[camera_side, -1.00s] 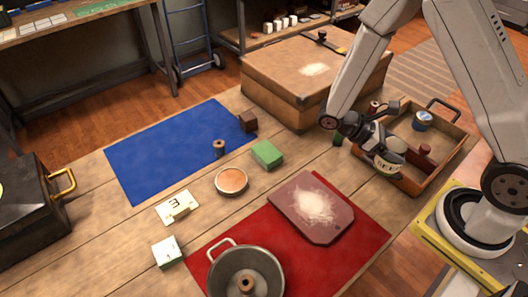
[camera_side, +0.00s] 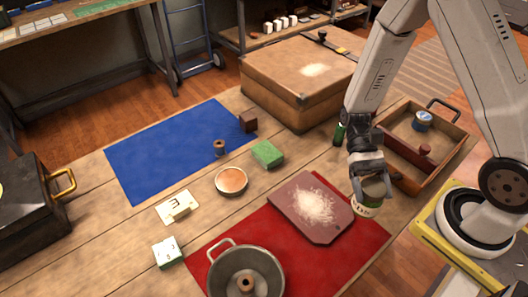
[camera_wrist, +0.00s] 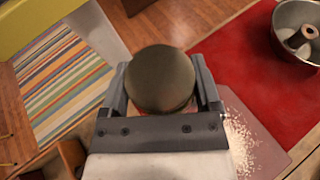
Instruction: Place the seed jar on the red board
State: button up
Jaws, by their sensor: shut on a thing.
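The seed jar, with a cream label (camera_side: 365,210) and a dark round lid (camera_wrist: 160,78), is held between the fingers of my gripper (camera_side: 367,182). My gripper (camera_wrist: 162,90) is shut on it from above, and the jar looks upright. The red board (camera_side: 320,226) is a dull dark red slab with a patch of white powder; it lies partly on a bright red mat (camera_side: 345,262). The jar is just right of the board in the side view, apart from it. I cannot tell its exact height. The board also shows in the wrist view (camera_wrist: 268,140), partly hidden by my gripper.
A grey ring pan (camera_side: 245,272) stands on the mat. A small dark green bottle (camera_side: 339,134) stands behind my gripper. A green block (camera_side: 267,154) and a round dish (camera_side: 231,181) lie left of the board.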

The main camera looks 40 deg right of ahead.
jog(key=w+a+m+t+y, duration=0.4)
jog(key=m+t+y, duration=0.1)
jog(key=m, duration=0.1)
jog(key=m+t+y, duration=0.1)
jog(key=m+t, duration=0.6)
jog(key=t, duration=0.2)
send_over(313, 206)
jog(key=shift+r, duration=0.25)
jog(key=shift+f, duration=0.15)
jog(key=shift+w+f, duration=0.1)
jog(key=shift+f, duration=2)
jog(key=shift+f, duration=1.8)
